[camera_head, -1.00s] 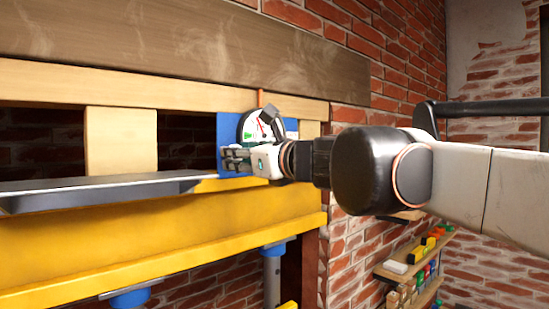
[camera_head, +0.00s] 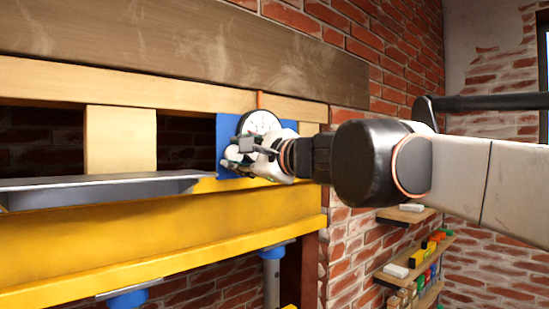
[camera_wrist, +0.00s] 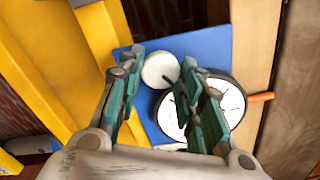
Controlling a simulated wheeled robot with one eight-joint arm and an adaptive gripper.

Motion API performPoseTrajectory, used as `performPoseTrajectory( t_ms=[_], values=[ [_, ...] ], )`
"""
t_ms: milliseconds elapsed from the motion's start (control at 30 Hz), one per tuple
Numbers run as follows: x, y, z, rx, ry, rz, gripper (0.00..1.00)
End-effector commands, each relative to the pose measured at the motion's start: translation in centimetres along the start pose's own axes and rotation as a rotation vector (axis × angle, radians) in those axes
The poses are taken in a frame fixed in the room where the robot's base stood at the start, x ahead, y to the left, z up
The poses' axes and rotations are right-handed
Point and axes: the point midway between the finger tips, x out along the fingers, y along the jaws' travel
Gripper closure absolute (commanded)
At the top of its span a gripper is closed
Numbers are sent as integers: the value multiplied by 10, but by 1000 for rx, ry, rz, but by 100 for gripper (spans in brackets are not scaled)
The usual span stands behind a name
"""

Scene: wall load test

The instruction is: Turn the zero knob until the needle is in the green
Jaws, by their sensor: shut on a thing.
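The round gauge (camera_head: 262,121), with a white face and black rim, is mounted on a blue plate (camera_head: 227,138) on the wooden frame. The gauge also shows in the wrist view (camera_wrist: 231,98), where a finger covers part of its face. I cannot make out the needle against the green. The zero knob (camera_wrist: 158,66) is pale and round, beside the gauge, with a small dark bar at its edge. My gripper (camera_wrist: 160,72) has its fingers on either side of the knob and is shut on it. In the head view my gripper (camera_head: 243,156) hides the dial's lower part.
A yellow beam (camera_head: 150,230) and a grey metal ledge (camera_head: 100,189) run to the left, below the blue plate. A dark wooden board (camera_head: 190,45) is above. Shelves with small coloured items (camera_head: 420,262) are on the brick wall at lower right.

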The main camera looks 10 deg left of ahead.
Motion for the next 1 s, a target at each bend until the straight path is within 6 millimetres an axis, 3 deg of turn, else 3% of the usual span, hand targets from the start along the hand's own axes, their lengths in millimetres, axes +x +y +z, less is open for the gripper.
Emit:
performPoseTrajectory(
  t_ms=[400, 967, 1000],
  values=[
    [0, 0, 0, -203, 0, 1, 90],
    [0, 1, 0, -235, -1, 1, 90],
    [0, 1, 0, -235, -1, 1, 64]
  ],
)
